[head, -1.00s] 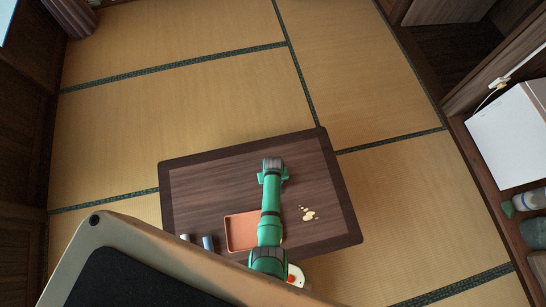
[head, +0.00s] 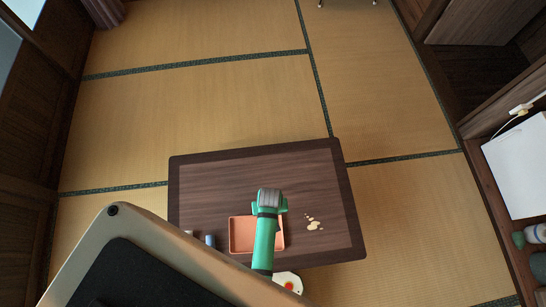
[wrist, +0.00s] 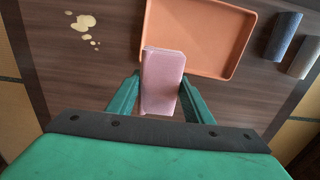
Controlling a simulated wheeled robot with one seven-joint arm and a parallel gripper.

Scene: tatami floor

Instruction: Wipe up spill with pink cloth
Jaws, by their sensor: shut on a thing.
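The pink cloth (wrist: 163,85), a folded block, is between the two green fingers of my gripper (wrist: 160,92) in the wrist view. The fingers are shut on it. The cloth's far end overlaps the edge of the orange tray (wrist: 200,35) in that view; I cannot tell its height. The pale cream spill (wrist: 83,22), a blob with small drops, lies on the table at upper left. In the head view the spill (head: 313,223) is right of my gripper (head: 269,200) and of the tray (head: 242,234). My arm hides the cloth there and covers part of the tray.
A blue roll (wrist: 283,36) and a grey roll (wrist: 304,56) lie beside the tray on the dark wooden table (head: 210,185). The far part of the table is clear.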

